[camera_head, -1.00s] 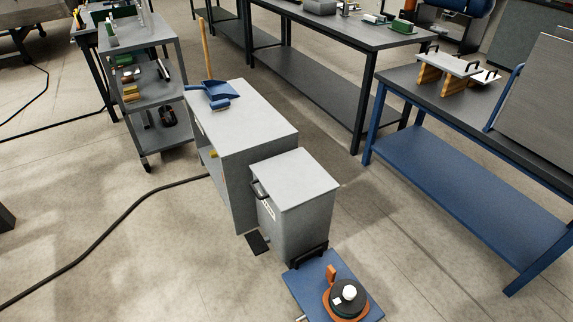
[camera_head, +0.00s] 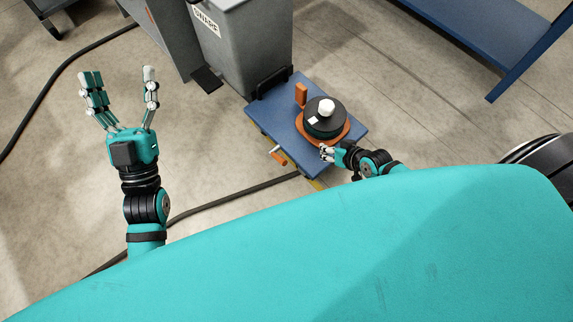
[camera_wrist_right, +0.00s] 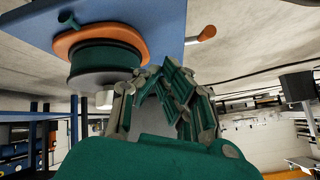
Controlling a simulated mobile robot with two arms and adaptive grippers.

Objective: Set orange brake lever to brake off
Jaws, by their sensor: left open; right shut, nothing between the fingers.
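A blue platform cart (camera_head: 352,126) carries a round dark drum-like device (camera_head: 322,122) with an orange base and a white knob. A short lever with an orange grip (camera_head: 279,157) sticks out from the cart's near left edge; the right wrist view shows an orange-tipped lever (camera_wrist_right: 207,33) beside the blue platform. My right gripper (camera_head: 326,152) is shut and empty at the cart's near edge, close to the device and right of the lever. Its fingers also show in the right wrist view (camera_wrist_right: 165,80). My left gripper (camera_head: 121,92) is open and empty over the floor, left of the cart.
An upright orange piece (camera_head: 301,94) stands behind the device. A grey bin (camera_head: 240,45) stands just behind the cart. A black cable (camera_head: 235,192) runs along the floor near the cart. A blue bench (camera_head: 490,30) is at upper right. Floor right of the cart is clear.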

